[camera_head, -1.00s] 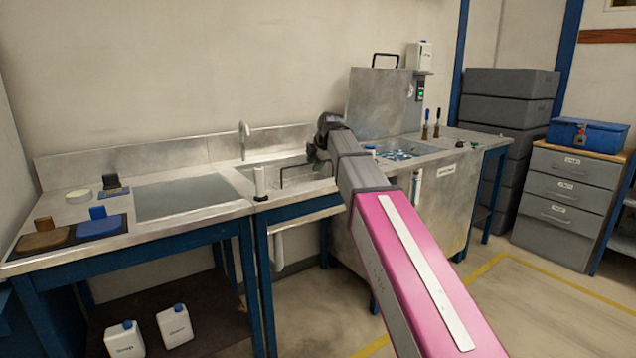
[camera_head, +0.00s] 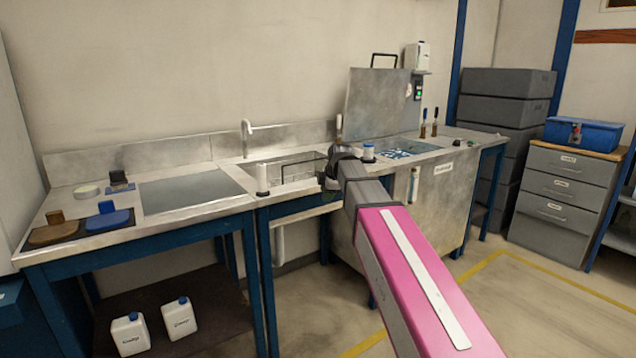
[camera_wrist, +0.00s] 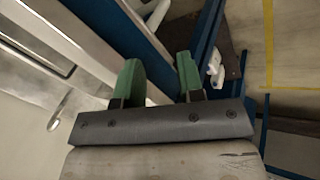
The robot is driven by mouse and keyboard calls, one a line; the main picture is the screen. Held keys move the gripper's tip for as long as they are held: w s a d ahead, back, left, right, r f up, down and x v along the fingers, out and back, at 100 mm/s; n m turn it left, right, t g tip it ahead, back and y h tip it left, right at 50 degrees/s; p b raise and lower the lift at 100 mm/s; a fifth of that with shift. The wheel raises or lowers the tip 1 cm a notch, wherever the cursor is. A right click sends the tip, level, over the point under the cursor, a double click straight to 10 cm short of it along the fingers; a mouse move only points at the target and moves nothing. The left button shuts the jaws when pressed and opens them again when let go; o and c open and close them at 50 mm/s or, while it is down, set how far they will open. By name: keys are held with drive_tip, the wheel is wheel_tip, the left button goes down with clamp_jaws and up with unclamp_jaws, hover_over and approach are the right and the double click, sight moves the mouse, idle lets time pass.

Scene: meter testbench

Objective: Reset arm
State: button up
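My gripper shows in the wrist view (camera_wrist: 158,80) with two green fingers held apart and nothing between them. In the head view my arm reaches forward over the floor, and its dark wrist end (camera_head: 335,170) is at the front edge of the sink bench. The fingers themselves are mostly hidden in the head view behind my arm. The sink (camera_head: 250,182) lies just behind the wrist.
A steel bench (camera_head: 185,192) with brushes and a faucet (camera_head: 247,128) is at left. A steel cleaning unit (camera_head: 436,200) stands right of the wrist. Grey drawers (camera_head: 562,200) and stacked grey crates (camera_head: 505,100) are at the right. Floor in front is open.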

drive_tip(key=s+d+f+m+g+h, duration=0.1)
drive_tip(key=s+d+f+m, duration=0.4)
drive_tip(key=s+f, duration=0.3)
drive_tip(key=s+d+f+m+g, duration=0.1)
drive_tip(key=s+d+f+m, duration=0.4)
drive_tip(key=f, duration=0.8)
drive_tip(key=s+d+f+m+g+h, duration=0.1)
drive_tip(key=s+d+f+m+g, duration=0.1)
drive_tip(key=s+d+f+m, duration=0.3)
drive_tip(key=s+f+m, duration=0.4)
drive_tip(key=s+f, duration=0.1)
drive_tip(key=s, duration=0.2)
drive_tip(key=shift+d+f+m+h, duration=0.15)
drive_tip(key=shift+d+m+h, duration=0.15)
